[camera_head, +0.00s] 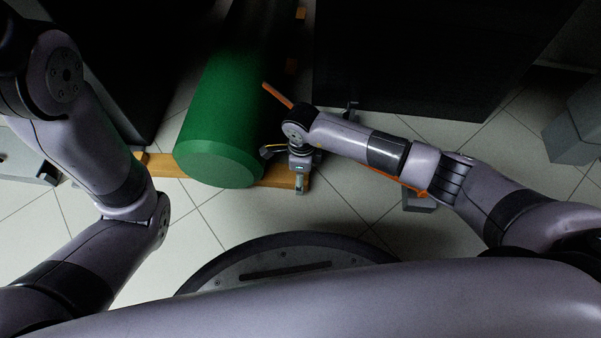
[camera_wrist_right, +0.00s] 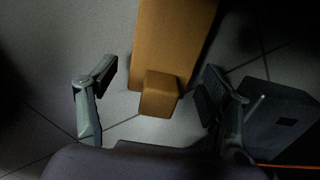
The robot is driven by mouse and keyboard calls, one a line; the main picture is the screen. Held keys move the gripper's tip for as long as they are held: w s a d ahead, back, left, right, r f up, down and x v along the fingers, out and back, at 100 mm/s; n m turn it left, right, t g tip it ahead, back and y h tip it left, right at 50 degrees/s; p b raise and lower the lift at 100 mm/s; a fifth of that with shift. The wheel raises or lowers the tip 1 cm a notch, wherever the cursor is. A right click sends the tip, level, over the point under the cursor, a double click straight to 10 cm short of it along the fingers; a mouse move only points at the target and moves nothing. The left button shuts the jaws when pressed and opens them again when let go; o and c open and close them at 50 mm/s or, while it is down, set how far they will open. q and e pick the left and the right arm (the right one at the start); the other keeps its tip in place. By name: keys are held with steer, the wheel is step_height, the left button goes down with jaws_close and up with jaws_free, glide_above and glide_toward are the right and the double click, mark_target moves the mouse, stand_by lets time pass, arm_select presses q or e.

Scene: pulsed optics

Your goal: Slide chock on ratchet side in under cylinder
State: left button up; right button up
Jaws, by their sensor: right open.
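The green cylinder (camera_head: 222,120) lies on orange-brown wooden supports (camera_head: 160,165) in the head view. My right gripper (camera_head: 290,172) is low beside the cylinder's near right end, close to a support's end. In the right wrist view, my right gripper (camera_wrist_right: 157,88) is open. A small orange-brown block (camera_wrist_right: 159,94), which looks like the chock, is between its fingers with a gap on each side. It meets a wider wooden piece (camera_wrist_right: 175,40); I cannot tell whether they are one part. The chock's contact with the cylinder is hidden. My left gripper is out of view.
An orange strap (camera_head: 276,95) shows beside the cylinder and again below my right forearm, near a grey block (camera_head: 418,204). A dark grey box (camera_wrist_right: 280,118) is right of the gripper in the wrist view. A large dark panel (camera_head: 420,55) stands behind. Tiled floor is clear in front.

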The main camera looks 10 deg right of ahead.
step_height(320, 180, up, 11)
steer(key=shift+r, duration=0.55)
stand_by(0.6)
